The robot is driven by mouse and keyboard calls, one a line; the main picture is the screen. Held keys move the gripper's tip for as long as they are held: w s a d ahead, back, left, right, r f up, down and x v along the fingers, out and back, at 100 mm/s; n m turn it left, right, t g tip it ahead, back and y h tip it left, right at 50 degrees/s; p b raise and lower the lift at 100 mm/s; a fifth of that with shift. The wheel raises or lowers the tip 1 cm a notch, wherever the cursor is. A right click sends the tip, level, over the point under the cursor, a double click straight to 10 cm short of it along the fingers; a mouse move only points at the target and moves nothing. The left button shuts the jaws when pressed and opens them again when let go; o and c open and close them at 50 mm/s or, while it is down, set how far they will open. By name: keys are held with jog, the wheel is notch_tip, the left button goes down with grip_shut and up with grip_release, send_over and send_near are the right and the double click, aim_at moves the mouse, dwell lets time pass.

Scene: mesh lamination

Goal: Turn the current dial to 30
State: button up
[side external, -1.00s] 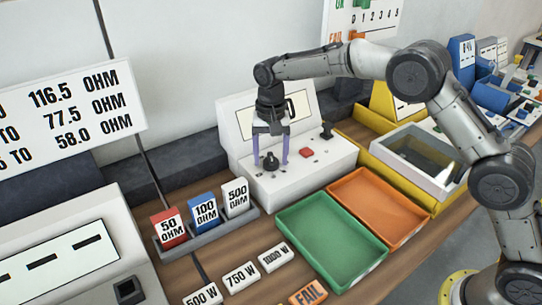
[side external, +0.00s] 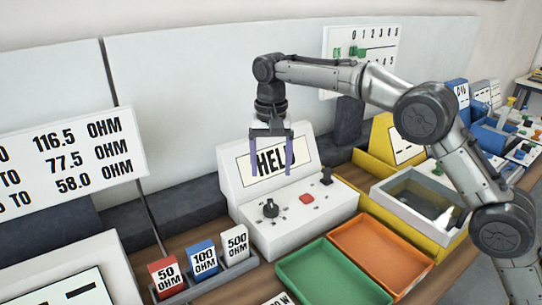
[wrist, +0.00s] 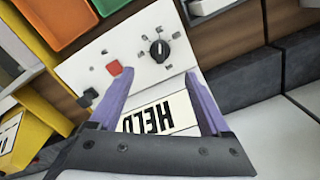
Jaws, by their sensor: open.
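The current dial is a black knob (side external: 270,208) on the sloped front of a white control box (side external: 283,232). In the wrist view the knob (wrist: 160,50) has a white pointer line with small marks around it, too small to read. The box's display (side external: 268,161) reads "HELD". My gripper (side external: 271,172) is open and empty, raised above the knob in front of the display, fingers pointing down. In the wrist view its two purple fingers (wrist: 156,82) stand apart, with nothing between them, and the knob is clear of both.
A red button (side external: 307,198) and a black switch (side external: 326,176) sit right of the knob. Green (side external: 335,282) and orange (side external: 380,252) trays lie in front. A rack with 50, 100 and 500 OHM blocks (side external: 203,262) stands at left. Space above the box is free.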

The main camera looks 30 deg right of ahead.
jog(key=shift+r, duration=1.3)
